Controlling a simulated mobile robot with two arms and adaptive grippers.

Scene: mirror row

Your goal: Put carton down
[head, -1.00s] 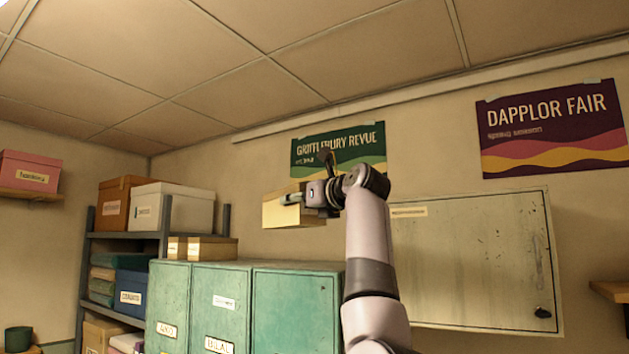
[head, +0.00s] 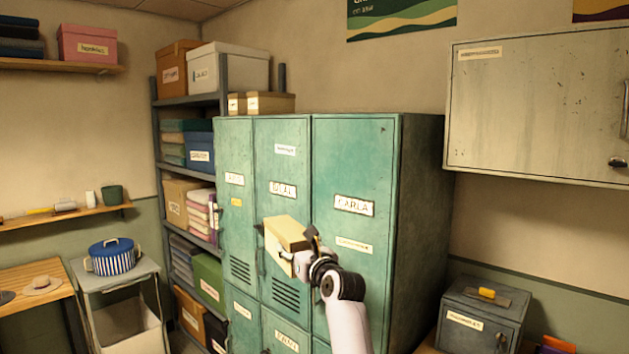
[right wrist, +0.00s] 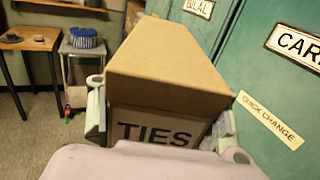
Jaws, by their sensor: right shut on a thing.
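The carton (head: 285,232) is a small tan box held in front of the green lockers (head: 342,150). In the right wrist view the carton (right wrist: 170,65) fills the middle, and its near end has a label reading "TIES". My right gripper (head: 300,258) is shut on the carton, with a finger on each side of it in the right wrist view (right wrist: 160,125). The carton is in the air, in front of the doors labelled BILAL and CARLA. I cannot tell whether it touches them. My left gripper is not in view.
A metal shelf (head: 158,140) with boxes stands left of the lockers. A small stand (head: 112,278) holds a striped blue pot (head: 113,256), beside a wooden table (head: 30,275). A grey metal box (head: 483,315) is at lower right, below a wall cabinet (head: 540,110).

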